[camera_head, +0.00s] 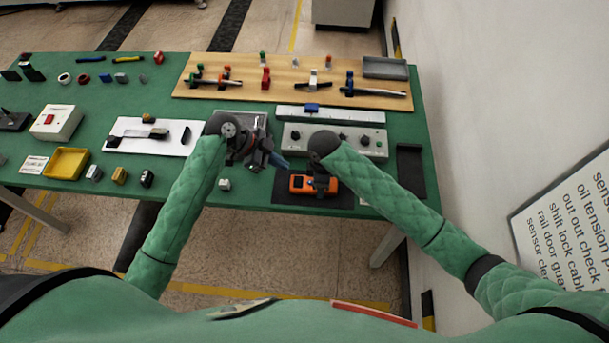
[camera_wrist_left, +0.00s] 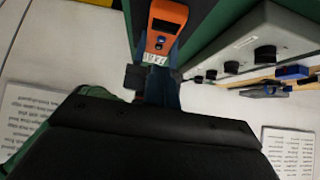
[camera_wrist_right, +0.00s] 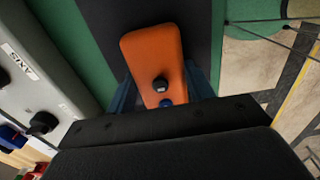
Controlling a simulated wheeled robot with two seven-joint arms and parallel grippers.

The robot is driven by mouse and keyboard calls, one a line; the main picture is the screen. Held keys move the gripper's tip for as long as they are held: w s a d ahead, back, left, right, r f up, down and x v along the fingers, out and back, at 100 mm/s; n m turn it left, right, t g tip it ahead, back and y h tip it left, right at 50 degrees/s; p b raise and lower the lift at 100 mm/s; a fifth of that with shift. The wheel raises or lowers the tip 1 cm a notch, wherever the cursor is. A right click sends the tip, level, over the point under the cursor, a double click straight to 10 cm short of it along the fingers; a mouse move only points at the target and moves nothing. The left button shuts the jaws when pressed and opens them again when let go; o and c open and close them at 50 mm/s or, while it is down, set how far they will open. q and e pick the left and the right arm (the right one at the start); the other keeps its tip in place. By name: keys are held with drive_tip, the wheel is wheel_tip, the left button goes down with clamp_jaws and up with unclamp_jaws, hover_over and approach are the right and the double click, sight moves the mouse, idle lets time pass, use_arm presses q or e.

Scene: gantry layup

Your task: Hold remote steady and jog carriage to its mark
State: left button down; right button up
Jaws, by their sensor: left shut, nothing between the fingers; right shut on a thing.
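The orange remote (camera_head: 327,186) lies on a dark mat (camera_head: 285,193) at the table's front. My right gripper (camera_head: 319,183) is shut on it; in the right wrist view the blue fingers flank the remote (camera_wrist_right: 150,50), with a black button and a blue button between them. My left gripper (camera_head: 281,161) is shut and empty, left of and behind the remote. In the left wrist view the remote (camera_wrist_left: 168,14) shows its dark screen beyond the fingers (camera_wrist_left: 160,85). A blue carriage (camera_head: 311,107) sits on the pale scale rail (camera_head: 345,114). I cannot make out its mark.
A grey console with knobs (camera_head: 370,134) stands behind the remote, labelled AXIS in the right wrist view (camera_wrist_right: 22,75). A wooden board with tools (camera_head: 240,90) lies at the back. A dark tray (camera_head: 410,170) lies to the right. A yellow tray (camera_head: 67,163) lies far left.

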sight(304, 182)
use_arm(q)
drive_tip(key=shift+w+r, duration=0.15)
drive_tip(key=shift+x, duration=4.95)
